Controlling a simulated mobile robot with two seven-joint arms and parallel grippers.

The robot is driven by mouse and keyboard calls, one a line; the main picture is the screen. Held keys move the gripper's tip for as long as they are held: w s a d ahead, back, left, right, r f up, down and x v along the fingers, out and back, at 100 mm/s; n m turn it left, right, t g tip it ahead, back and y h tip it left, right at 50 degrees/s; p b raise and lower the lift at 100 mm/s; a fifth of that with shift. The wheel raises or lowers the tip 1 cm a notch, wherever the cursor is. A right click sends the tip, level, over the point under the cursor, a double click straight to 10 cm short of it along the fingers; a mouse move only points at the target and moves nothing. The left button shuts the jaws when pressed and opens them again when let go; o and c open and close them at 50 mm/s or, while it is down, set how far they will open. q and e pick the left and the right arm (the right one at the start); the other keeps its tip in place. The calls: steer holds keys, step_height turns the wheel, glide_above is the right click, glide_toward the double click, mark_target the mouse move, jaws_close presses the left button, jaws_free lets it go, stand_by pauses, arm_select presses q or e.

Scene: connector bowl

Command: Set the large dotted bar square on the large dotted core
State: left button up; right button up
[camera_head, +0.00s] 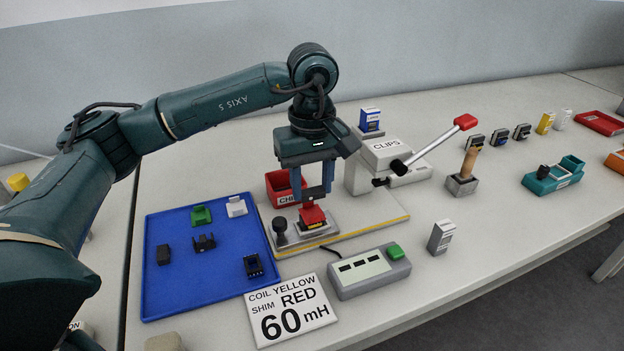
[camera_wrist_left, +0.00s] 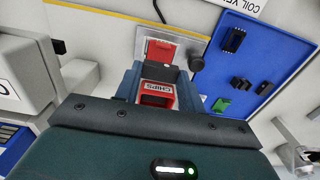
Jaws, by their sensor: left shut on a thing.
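My left gripper (camera_head: 313,194) points down over the grey test fixture (camera_head: 323,229), its fingers shut on a small dark piece that is mostly hidden and looks like the bar. A red piece (camera_head: 312,216) sits on the fixture directly below the fingertips, with a little yellow and black under it, probably the core and coil. In the left wrist view the red piece (camera_wrist_left: 160,50) lies on the pale plate, just beyond the fingertips (camera_wrist_left: 158,68). Dots on the bar or core are too small to make out. I cannot tell whether bar and core touch. My right gripper is not in view.
A blue tray (camera_head: 177,290) with green, white and black parts lies left. A red CHIPS bin (camera_head: 279,190) stands close behind the gripper. The CLIPS press (camera_head: 385,160) with its red-knobbed lever is right. A meter box (camera_head: 366,272) and 60 mH card (camera_head: 291,310) lie in front.

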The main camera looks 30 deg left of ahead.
mark_target(312, 191)
arm_select(q)
steer(key=shift+f+b, duration=0.35)
steer(key=shift+f, duration=0.25)
steer(key=shift+f+b, duration=0.55)
steer(key=shift+f, duration=0.1)
steer(key=shift+f+b, duration=0.3)
steer(key=shift+f, duration=0.35)
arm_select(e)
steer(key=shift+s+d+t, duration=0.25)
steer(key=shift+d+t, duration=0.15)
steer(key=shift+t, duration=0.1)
arm_select(q)
steer(key=o, duration=1.1)
